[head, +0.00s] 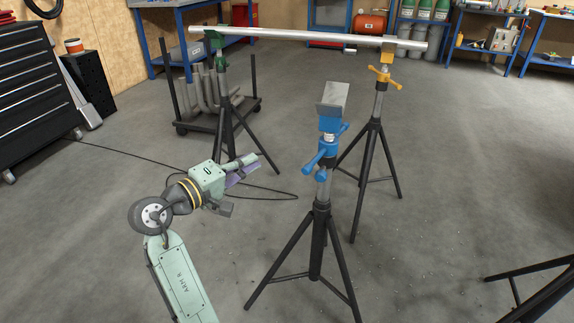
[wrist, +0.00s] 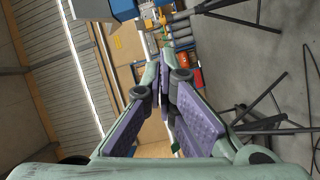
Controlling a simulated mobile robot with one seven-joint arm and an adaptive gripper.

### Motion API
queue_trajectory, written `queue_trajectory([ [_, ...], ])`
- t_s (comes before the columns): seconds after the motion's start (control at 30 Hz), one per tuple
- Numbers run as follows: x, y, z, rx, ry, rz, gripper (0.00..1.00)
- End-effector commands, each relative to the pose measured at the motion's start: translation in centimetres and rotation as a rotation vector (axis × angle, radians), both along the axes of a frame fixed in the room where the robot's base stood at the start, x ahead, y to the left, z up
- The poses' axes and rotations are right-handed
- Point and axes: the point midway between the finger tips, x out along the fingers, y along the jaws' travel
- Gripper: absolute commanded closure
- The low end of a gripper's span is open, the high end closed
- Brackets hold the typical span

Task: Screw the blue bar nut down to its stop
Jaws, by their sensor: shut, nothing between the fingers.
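The blue bar nut (head: 326,150) is on the screw post of the front tripod stand (head: 319,235) in the head view. Its blue bars stick out around the post. Just above it are a blue block and a tilted grey head plate (head: 333,96). Whether any gap is left below the nut is too small to tell. My gripper (head: 256,160) is to the left of this stand, apart from the nut and pointing up to the right. Its purple-padded fingers are shut and empty; they also show in the wrist view (wrist: 168,62).
A long metal pipe (head: 290,34) lies across a green stand (head: 218,62) and a yellow stand (head: 384,75) behind. A cart with bent pipes (head: 205,95) stands at the back left. A dark leg (head: 535,295) juts in at lower right. A cable crosses the floor.

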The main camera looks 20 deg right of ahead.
Motion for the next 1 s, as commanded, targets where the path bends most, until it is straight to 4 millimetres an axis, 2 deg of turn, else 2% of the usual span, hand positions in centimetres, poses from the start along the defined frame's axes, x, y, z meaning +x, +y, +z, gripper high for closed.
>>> queue_trajectory([
  [0.17, -0.4, -1.2, -0.5, -0.042, 0.084, -0.038, 1.00],
  [0.37, 0.4, -2.9, -0.5, -0.047, 0.093, -0.043, 1.00],
  [0.77, 4.4, -10.1, -0.8, -0.046, 0.091, -0.041, 1.00],
  [1.0, 2.0, -12.1, -1.6, -0.045, 0.090, -0.038, 1.00],
])
